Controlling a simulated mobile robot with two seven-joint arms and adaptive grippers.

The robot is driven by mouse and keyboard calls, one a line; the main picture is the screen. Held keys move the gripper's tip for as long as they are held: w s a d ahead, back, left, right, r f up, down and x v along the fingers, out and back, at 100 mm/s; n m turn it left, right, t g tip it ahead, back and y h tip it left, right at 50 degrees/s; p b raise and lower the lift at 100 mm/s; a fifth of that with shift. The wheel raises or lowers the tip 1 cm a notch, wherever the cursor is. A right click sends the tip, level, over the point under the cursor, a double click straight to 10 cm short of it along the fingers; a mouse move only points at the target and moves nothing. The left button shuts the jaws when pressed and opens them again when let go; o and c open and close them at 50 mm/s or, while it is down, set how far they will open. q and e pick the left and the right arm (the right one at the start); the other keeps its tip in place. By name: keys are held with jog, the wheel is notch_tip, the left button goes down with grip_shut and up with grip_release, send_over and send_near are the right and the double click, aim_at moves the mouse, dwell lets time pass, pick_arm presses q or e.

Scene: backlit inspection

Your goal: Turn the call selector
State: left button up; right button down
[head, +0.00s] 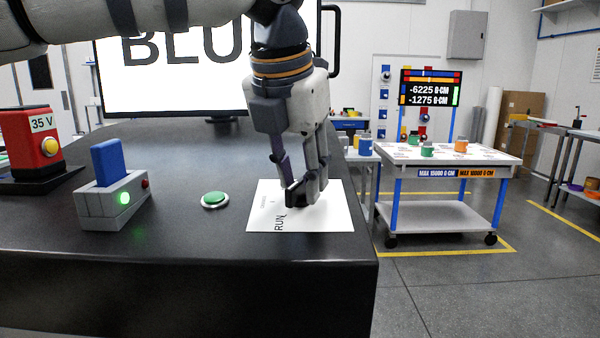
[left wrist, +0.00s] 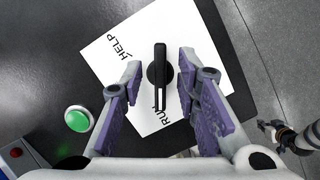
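The call selector is a black rotary knob with a long bar handle (left wrist: 160,75) on a white card (left wrist: 105,62). The card is printed HELP at upper left and RUN at bottom in the left wrist view. The handle lies upright in that picture, its lower end close to RUN. In the head view the selector (head: 295,196) is partly hidden by my fingers. My left gripper (head: 304,188) points down over it, open, with one finger on each side of the handle and gaps showing. What seems to be my right gripper (left wrist: 274,130) hangs beyond the table edge.
A green button (head: 215,200), a grey box with a blue block and lit green lamp (head: 112,205), and a red 35 V box (head: 35,140) stand to the left. A monitor (head: 180,75) stands behind. The table's right edge is close to the card.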

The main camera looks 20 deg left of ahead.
pick_arm(q)
grip_shut()
